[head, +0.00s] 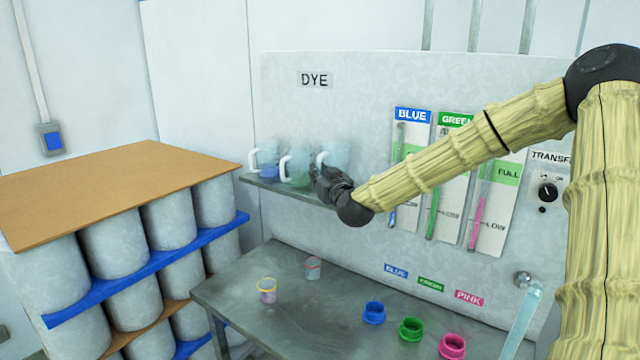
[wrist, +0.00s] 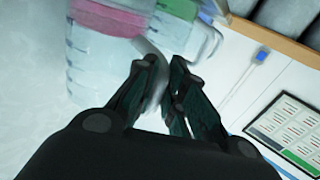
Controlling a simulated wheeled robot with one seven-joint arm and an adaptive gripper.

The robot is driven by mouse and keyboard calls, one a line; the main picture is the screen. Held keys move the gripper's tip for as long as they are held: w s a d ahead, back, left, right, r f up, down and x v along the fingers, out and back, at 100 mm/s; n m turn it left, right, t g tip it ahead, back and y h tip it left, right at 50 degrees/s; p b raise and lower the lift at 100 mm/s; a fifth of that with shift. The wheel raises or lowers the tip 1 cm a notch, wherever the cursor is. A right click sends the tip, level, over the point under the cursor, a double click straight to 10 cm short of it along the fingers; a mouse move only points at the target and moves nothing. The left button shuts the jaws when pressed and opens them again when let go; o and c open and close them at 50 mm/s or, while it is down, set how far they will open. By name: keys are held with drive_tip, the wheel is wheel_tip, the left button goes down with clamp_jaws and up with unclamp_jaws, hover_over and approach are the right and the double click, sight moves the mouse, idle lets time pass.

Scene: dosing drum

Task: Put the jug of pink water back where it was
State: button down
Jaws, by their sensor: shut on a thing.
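The jug of pink water shows its pink band in the wrist view (wrist: 95,45). In the head view this jug (head: 338,154) is at the right end of the wall shelf, its lower part hidden by my gripper. My gripper (head: 324,182) is shut on its pale handle, which lies between the fingers (wrist: 158,95). The jug looks upright. I cannot tell whether its base touches the shelf (head: 300,190). A green-water jug (head: 297,172) stands just left of it, very close, and a blue-water jug (head: 265,165) stands further left.
Below is a steel table (head: 240,300) with two small beakers (head: 267,290) and blue, green and pink rings (head: 411,329). The DYE panel with gauges (head: 455,190) rises behind my arm. Stacked drums under a brown board (head: 110,185) stand at left, near the shelf's left end.

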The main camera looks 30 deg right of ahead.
drive_tip(key=shift+w+d+f+p, duration=0.15)
drive_tip(key=shift+f+p, duration=0.25)
drive_tip(key=shift+f, duration=0.3)
drive_tip(key=shift+w+d+f+p, duration=0.1)
drive_tip(key=shift+f+p, duration=0.3)
drive_tip(key=shift+f, duration=0.3)
drive_tip(key=shift+s+a+f, duration=0.1)
drive_tip(key=shift+f, duration=0.25)
drive_tip(key=shift+f, duration=0.2)
drive_tip(key=c, duration=1.5)
unclamp_jaws()
drive_tip(key=shift+s+r, duration=0.1)
drive_tip(key=shift+r, duration=0.05)
drive_tip(key=s+a+b, duration=0.2)
drive_tip(key=s+b, duration=0.1)
drive_tip(key=s, duration=0.8)
drive_tip(key=shift+s+a, duration=0.2)
drive_tip(key=shift+s, duration=0.1)
